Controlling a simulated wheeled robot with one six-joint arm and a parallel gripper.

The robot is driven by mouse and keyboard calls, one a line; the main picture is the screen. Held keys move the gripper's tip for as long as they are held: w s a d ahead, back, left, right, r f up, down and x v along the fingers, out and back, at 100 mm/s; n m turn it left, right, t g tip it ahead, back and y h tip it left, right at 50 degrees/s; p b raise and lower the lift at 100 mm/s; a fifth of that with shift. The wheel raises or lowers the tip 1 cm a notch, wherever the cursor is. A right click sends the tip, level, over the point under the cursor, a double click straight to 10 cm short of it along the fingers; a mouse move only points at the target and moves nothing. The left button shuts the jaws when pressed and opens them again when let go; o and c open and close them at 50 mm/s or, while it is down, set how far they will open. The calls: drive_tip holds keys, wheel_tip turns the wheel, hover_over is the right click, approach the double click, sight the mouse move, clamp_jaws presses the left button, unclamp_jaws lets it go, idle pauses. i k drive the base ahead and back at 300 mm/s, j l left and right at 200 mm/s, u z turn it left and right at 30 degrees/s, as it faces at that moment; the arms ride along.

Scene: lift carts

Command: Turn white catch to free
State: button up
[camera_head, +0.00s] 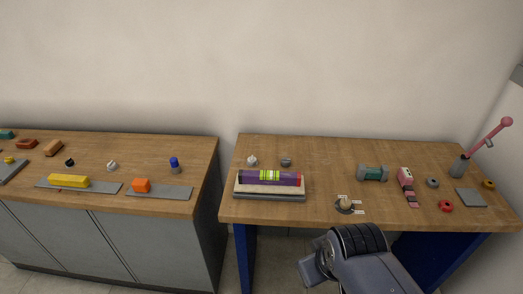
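Several small pale knobs could be the white catch, and I cannot tell which it is. One whitish knob (252,160) stands at the back left of the right wooden table. Another white knob (111,166) stands on the left counter. A cream-topped round fitting (344,203) with small white labels beside it sits near the right table's front edge. Any pointer or turn position is too small to read. My dark arm shows at the bottom, just in front of this fitting. I cannot make out my gripper's fingers.
The table's front middle is partly clear.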

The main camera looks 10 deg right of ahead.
sight(252, 161)
drive_tip(key=i+j+z, duration=0.2)
drive_tip(key=i, duration=0.3)
drive_tip(key=i+j+z, duration=0.2)
drive_tip(key=i+j, duration=0.2)
drive_tip(key=i, duration=0.05)
